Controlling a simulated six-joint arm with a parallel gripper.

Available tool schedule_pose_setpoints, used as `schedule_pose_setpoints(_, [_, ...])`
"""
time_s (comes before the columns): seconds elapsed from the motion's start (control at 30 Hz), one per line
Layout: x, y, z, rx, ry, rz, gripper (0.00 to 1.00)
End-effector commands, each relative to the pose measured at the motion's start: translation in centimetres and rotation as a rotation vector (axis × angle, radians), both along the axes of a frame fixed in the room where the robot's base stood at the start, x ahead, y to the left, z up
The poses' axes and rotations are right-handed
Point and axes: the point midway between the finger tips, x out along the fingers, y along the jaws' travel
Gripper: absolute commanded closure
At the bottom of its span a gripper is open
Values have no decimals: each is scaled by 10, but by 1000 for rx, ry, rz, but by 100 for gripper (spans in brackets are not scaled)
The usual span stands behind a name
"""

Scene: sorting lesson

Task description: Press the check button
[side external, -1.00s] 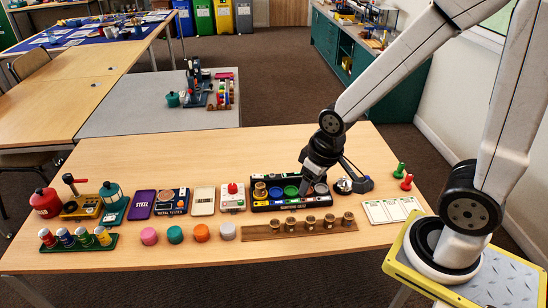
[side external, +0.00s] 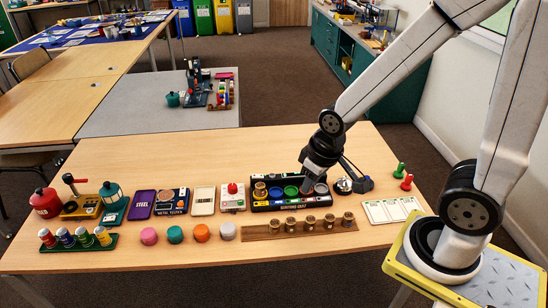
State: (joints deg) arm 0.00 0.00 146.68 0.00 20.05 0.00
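A black sorting unit (side external: 262,206) with a label on its front stands at mid-table. It has a row of round wells, among them a blue well (side external: 291,191) and a green well (side external: 275,193), with small coloured parts along its front. A brass-coloured cup (side external: 260,189) sits at its left end. My gripper (side external: 306,190) points down at the right part of this unit. Its fingertips are small and dark, so I cannot tell whether they touch it or are open. A white box with a red domed button (side external: 232,188) stands just left of the unit. I cannot read which button is marked check.
A wooden strip with several brass cups (side external: 291,225) lies in front. A silver bell-like object (side external: 343,185) stands close right of my gripper. The table behind the row is clear.

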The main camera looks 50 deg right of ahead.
Motion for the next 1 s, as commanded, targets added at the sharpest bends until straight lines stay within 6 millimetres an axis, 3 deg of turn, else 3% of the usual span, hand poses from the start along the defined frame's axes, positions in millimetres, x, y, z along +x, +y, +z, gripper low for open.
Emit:
schedule_pose_setpoints(0.03, [0,0,0,0,0,0,88])
schedule_pose_setpoints(0.07, [0,0,0,0,0,0,98])
schedule_pose_setpoints(0.1, [0,0,0,0,0,0,100])
schedule_pose_setpoints(1.0, [0,0,0,0,0,0,100])
